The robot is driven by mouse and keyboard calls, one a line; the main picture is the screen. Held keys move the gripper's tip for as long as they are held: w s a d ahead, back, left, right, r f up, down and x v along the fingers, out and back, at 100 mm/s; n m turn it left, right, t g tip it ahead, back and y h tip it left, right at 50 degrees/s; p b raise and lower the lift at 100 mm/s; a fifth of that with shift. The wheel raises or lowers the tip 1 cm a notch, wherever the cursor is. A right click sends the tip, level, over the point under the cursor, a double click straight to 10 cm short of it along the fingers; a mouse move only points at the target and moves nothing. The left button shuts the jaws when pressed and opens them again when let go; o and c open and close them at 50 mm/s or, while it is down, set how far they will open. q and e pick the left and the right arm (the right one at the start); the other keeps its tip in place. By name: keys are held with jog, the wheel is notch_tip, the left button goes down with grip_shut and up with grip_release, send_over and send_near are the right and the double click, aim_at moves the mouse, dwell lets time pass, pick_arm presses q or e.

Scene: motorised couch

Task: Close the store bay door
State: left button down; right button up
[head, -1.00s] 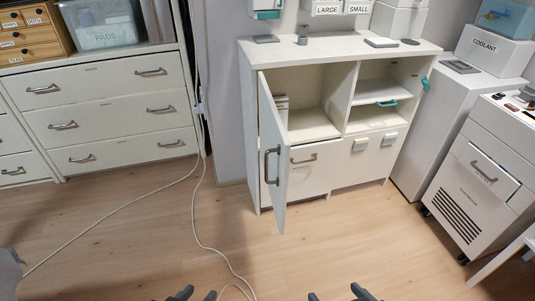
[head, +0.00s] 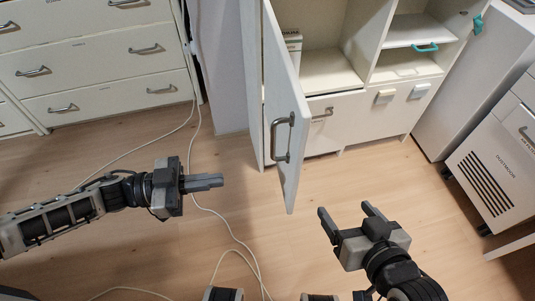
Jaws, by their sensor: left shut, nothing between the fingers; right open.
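The store bay door (head: 283,95) is a white hinged panel on the left side of the white cabinet (head: 348,142). It stands open, swung out toward me, with a grey bar handle (head: 282,138) on its face. The bay (head: 328,70) behind it is open to view, with a small box (head: 293,43) inside at the left. My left gripper (head: 222,181) is shut and empty, left of the door's lower edge and apart from it. My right gripper (head: 347,211) is open and empty, below and right of the door, apart from it, its fingers pointing up the picture.
White cables (head: 235,243) lie across the floor near my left gripper. A white drawer unit (head: 100,65) stands at the left. A white wheeled machine (head: 490,165) stands at the right. The floor (head: 330,180) before the cabinet is clear.

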aim_at(294, 171)
pick_arm(q)
jog(key=x, duration=1.4)
jog(key=shift+s, duration=0.15)
